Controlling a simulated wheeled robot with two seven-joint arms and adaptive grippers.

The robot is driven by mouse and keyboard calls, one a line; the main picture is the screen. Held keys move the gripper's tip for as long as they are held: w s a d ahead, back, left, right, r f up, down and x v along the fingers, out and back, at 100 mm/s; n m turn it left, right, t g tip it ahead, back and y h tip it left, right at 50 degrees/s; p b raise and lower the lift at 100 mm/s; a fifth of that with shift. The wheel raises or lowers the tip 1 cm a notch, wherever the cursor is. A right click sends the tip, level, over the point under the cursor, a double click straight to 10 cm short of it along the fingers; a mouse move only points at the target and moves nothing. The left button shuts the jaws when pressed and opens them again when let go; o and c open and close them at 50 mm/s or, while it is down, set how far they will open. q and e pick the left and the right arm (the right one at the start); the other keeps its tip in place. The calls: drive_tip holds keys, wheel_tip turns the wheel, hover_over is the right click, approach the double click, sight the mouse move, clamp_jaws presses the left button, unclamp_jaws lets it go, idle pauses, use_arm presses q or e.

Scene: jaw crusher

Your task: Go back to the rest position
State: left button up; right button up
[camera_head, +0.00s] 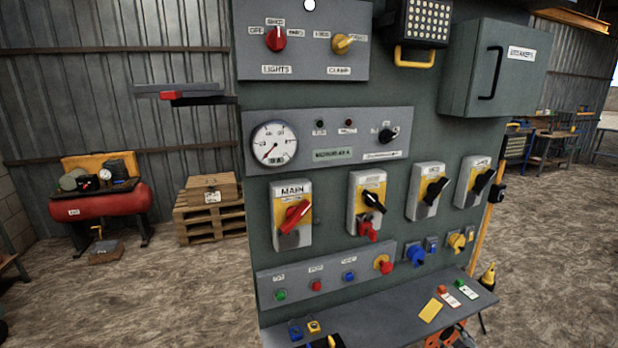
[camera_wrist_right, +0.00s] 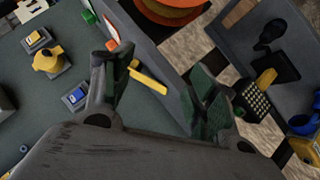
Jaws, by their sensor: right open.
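My right gripper (camera_wrist_right: 158,88) shows in the right wrist view. Its two dark fingers with green pads are spread apart, with nothing held between them. Behind them are the grey-green control panel and its shelf. A yellow strip (camera_wrist_right: 148,82) shows in the gap between the fingers, further back; I cannot tell its distance. A yellow plug (camera_wrist_right: 48,60) on the panel is left of the fingers. Neither gripper can be made out in the head view, and my left gripper is not in view.
The control panel (camera_head: 257,110) fills the middle, with a red main switch (camera_head: 295,214), a shelf (camera_head: 390,312) and a cabinet (camera_head: 495,70). A red compressor (camera_head: 103,203) and pallets (camera_head: 208,222) stand at left. Floor between them and the panel is clear.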

drive_tip(key=s+a+f+m+g, duration=0.3)
drive_tip(key=s+f+g, duration=0.3)
drive_tip(key=s+f, duration=2.15)
drive_tip(key=s+a+f+g, duration=0.1)
drive_tip(key=s+a+f, duration=0.3)
drive_tip(key=s+a, duration=0.3)
drive_tip(key=s+a+f+m+g+y, duration=0.1)
drive_tip(key=s+a+f+g, duration=0.1)
drive_tip(key=s+a, duration=0.5)
drive_tip(key=s+a+f+g, duration=0.1)
drive_tip(key=s+a+f, duration=0.4)
drive_tip(key=s, duration=1.2)
drive_tip(key=shift+a+f+m+g+y, duration=0.3)
drive_tip(key=shift+a+f+g+y, duration=0.1)
drive_tip(key=shift+a, duration=0.5)
